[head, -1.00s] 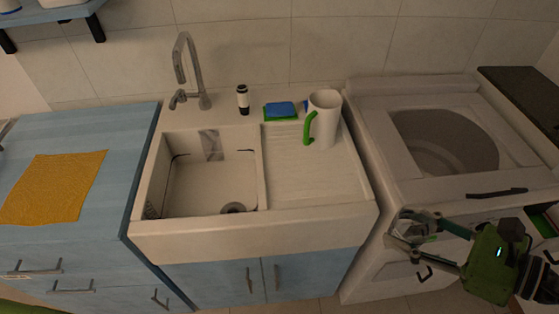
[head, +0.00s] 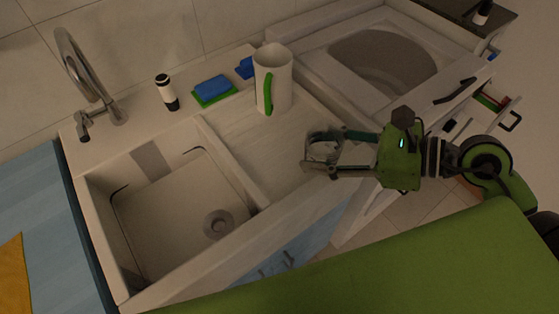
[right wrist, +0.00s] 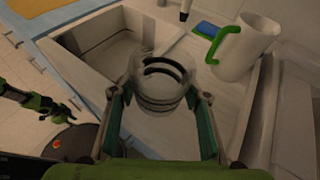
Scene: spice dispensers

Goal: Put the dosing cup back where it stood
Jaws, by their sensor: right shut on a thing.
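The dosing cup (right wrist: 160,82) is a small clear cup with dark ring lines. My right gripper (right wrist: 158,98) is shut on it, one finger on each side. In the head view my right gripper (head: 311,160) holds the cup (head: 323,148) over the front right part of the sink's ribbed drainboard (head: 242,128). The fingers partly cover the cup there. I cannot tell whether its base touches the board. Part of a green and black arm, seemingly my left gripper (right wrist: 14,94), shows at the left of the right wrist view; its jaws are unclear.
A white jug (head: 273,80) with a green handle stands on the drainboard behind the cup. A blue-green sponge (head: 212,90) and a black-and-white bottle (head: 167,93) stand along the back ledge. The sink basin (head: 170,215) is left; the white washing machine (head: 310,52) is right.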

